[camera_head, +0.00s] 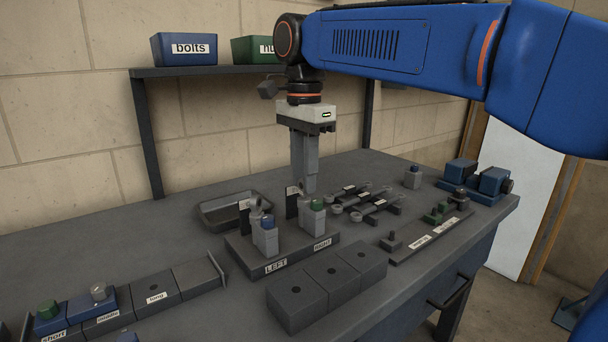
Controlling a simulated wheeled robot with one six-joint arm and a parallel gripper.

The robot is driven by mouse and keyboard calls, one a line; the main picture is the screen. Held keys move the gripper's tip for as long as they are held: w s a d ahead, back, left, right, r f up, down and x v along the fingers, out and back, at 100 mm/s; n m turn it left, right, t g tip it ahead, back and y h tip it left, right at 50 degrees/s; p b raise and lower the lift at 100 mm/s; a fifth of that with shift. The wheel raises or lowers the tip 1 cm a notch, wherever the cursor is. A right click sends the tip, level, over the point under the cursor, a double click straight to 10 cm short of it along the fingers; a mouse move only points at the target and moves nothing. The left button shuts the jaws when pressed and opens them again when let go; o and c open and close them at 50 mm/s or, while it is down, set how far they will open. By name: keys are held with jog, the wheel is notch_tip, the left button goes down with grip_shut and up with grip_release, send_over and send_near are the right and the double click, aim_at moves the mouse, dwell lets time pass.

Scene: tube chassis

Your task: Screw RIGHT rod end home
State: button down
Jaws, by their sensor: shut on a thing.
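The dark fixture base (292,250) on the bench carries two upright grey posts, labelled LEFT and RIGHT. The left post (267,240) has a blue top, and a grey rod end (254,206) shows just behind it. The right post (318,219) has a green top. My gripper (305,189) points straight down just behind the right post. Its jaws are shut on the right rod end, which is mostly hidden between and below the fingers. How far its thread is in cannot be seen.
A grey tray (208,211) lies behind the fixture. Several wrenches (372,207) lie to its right. A row of dark blocks (296,308) stands in front. A shelf (232,71) with bolts (184,48) and nuts (258,48) bins runs along the wall behind my gripper.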

jog(key=shift+f+m, duration=0.1)
jog(key=shift+m, duration=1.2)
jog(key=m, duration=0.3)
jog(key=shift+m, duration=1)
jog(key=m, duration=0.5)
jog(key=c, duration=1.8)
grip_release()
jog(key=shift+o, duration=0.2)
